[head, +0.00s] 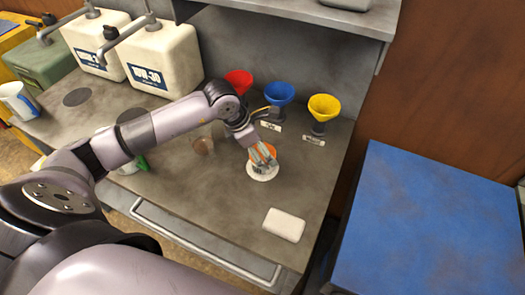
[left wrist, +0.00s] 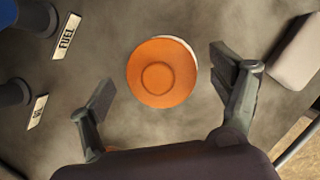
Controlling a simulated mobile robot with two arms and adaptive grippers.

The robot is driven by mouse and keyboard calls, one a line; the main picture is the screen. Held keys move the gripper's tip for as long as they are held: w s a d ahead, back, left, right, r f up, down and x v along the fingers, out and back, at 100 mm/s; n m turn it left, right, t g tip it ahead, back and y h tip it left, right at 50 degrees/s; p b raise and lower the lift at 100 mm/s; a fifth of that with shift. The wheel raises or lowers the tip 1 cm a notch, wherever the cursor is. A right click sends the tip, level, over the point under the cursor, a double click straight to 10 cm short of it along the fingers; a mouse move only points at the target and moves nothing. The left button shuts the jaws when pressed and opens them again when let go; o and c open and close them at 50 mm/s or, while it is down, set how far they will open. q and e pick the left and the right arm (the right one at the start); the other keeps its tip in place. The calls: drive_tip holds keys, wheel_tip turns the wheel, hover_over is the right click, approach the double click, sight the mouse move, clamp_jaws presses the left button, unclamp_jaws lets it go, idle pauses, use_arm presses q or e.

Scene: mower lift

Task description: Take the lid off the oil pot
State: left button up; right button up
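The oil pot (head: 262,174) is a small white pot on the grey workbench in the head view, partly hidden by my left gripper. Its round orange lid (left wrist: 162,72) is on it in the left wrist view, with a raised ring in the middle. A thin white rim shows at the lid's upper right. My left gripper (head: 264,156) is over the pot. In the left wrist view its fingers are spread wide, one on each side of the lid, with gaps and nothing between them gripped. My right gripper is not in view.
Red (head: 238,82), blue (head: 279,93) and yellow (head: 323,107) funnels stand behind the pot. A white block (head: 284,225) lies at the front right. Two white oil cans (head: 163,58) stand at the back left. A blue-topped surface (head: 435,225) is at right.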

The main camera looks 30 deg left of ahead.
use_arm(q)
drive_tip(key=c, duration=1.1)
drive_tip(key=shift+o, duration=0.2)
drive_tip(key=shift+r, duration=0.1)
